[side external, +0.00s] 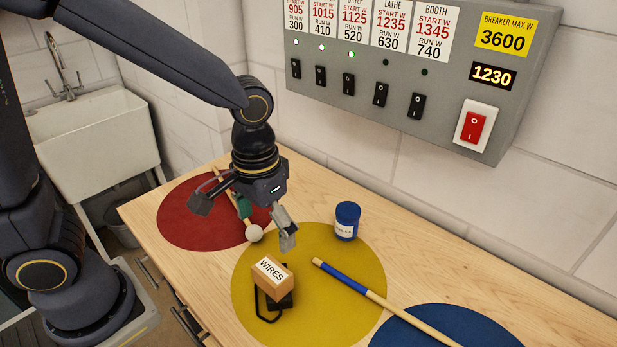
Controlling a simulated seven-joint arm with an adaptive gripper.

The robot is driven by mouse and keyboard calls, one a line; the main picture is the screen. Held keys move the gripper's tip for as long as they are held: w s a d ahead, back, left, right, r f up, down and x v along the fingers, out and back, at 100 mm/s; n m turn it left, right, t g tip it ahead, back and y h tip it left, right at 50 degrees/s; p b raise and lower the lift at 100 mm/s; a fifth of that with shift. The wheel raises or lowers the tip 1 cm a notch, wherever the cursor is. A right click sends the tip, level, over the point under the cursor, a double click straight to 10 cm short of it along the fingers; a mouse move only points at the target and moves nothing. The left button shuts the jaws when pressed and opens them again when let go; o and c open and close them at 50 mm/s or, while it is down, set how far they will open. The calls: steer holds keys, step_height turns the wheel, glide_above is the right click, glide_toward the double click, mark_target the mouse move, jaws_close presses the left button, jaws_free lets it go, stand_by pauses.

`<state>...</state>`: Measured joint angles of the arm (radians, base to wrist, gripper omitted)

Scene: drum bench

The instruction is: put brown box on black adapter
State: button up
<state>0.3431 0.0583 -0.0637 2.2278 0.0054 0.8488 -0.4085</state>
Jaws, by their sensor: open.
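The brown box (270,284), with a white label reading WIRES, sits tilted in the picture on the yellow circle. It rests on or against the black adapter (286,300), which shows from under its right side. A black cord loops out in front of the adapter. The box hides most of the adapter, so I cannot tell how fully it is supported. My gripper (245,222) is open and empty, above and behind the box, over the border of the red and yellow circles. It is apart from the box.
A white-headed mallet with a green band (254,233) lies under my gripper on the red circle (180,218). A blue jar (347,221) stands behind the yellow circle (340,290). A blue-banded stick (385,300) reaches to the blue circle (470,325). A breaker panel (440,125) hangs behind.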

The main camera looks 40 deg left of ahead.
steer(key=s+a+r+t, duration=0.5)
steer(key=s+a+r, duration=0.1)
steer(key=a+r, duration=0.5)
steer(key=shift+s+a+t, duration=0.25)
steer(key=shift+s+t, duration=0.05)
steer(key=shift+s, duration=0.1)
